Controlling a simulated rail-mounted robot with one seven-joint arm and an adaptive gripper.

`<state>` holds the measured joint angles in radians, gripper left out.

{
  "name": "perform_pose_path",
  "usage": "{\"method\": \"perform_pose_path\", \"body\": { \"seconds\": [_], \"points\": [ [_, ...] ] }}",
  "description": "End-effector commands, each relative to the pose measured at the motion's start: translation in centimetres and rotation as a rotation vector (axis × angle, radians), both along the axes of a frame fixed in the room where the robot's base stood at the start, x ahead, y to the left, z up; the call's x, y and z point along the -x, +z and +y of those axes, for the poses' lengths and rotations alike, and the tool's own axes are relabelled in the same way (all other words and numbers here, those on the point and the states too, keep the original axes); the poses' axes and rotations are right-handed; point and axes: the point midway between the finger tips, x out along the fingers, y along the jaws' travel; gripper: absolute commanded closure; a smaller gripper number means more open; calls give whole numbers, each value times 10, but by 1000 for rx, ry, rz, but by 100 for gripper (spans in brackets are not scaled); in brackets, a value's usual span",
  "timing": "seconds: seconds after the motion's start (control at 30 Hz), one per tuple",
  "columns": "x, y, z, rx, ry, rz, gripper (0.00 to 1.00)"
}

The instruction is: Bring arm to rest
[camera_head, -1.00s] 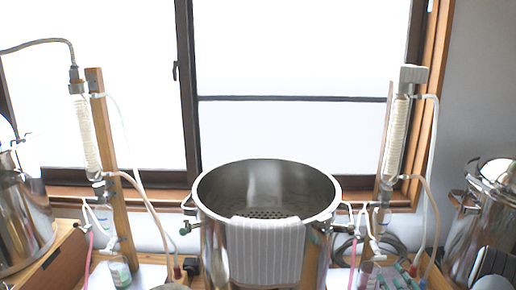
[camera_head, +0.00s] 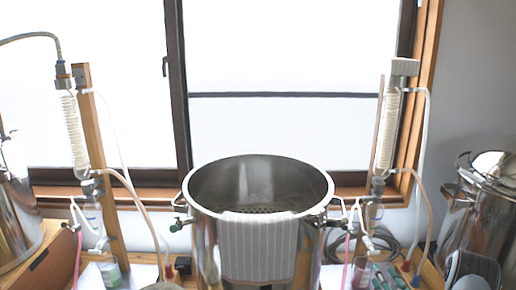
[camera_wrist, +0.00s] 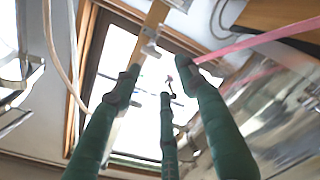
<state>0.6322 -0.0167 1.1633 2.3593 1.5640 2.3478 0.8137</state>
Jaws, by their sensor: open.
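My gripper (camera_wrist: 160,85) shows in the wrist view as three long green fingers. They are spread apart with nothing between them. Beyond the fingers are a wooden post, the window and blurred metal.
Glass condensers stand on wooden posts at left (camera_head: 74,130) and right (camera_head: 387,135), with thin hoses. A pink hose (camera_wrist: 250,40) crosses the wrist view at upper right. Steel vessels stand at far left (camera_head: 14,215) and far right (camera_head: 475,215). Small bottles and tubes crowd the bench.

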Motion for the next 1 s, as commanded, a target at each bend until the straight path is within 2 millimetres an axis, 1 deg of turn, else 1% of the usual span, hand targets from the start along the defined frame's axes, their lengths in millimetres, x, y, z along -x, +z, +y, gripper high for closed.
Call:
{"method": "perform_pose_path", "body": {
  "seconds": [0.2, 0.53, 0.6, 0.8, 1.0],
  "points": [
    [-1, 3, -7, 284, -20, -23, 58],
    [-2, 5, -12, 723, -33, -42, 58],
    [-18, 11, -9, 744, -28, -48, 58],
    [-59, 10, -9, 743, -29, -48, 58],
    [-90, 8, -9, 741, -29, -46, 58]
  ]
}}
